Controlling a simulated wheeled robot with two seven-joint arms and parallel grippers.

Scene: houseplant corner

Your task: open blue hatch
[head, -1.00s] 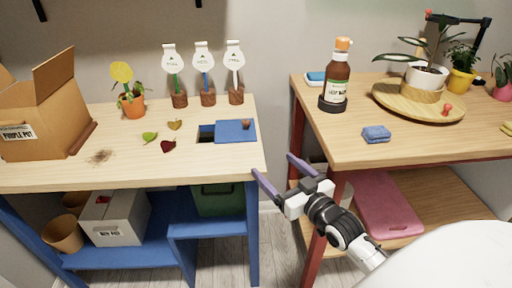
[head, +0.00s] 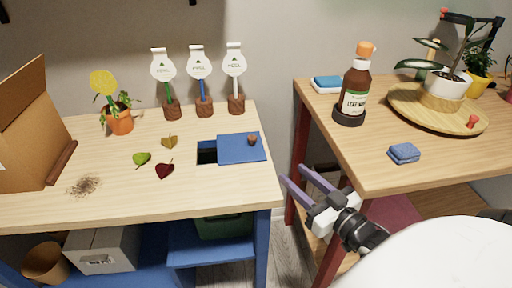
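The blue hatch (head: 236,149) is a flat sliding panel near the right end of the left table, with a small brown knob (head: 252,140) at its right. A dark opening (head: 207,153) shows at the panel's left side, so it is partly open. My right gripper (head: 298,175) is in front of the gap between the two tables, to the right of and nearer than the hatch. Its two purple fingers are apart with nothing between them. My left gripper is out of view.
Green, yellow and dark red leaves (head: 164,169) and spilled soil (head: 84,186) lie left of the hatch. Labelled tools in brown holders (head: 204,107) stand behind it. The right table holds a brown bottle (head: 355,90), a blue sponge (head: 404,153) and a plant tray (head: 403,107).

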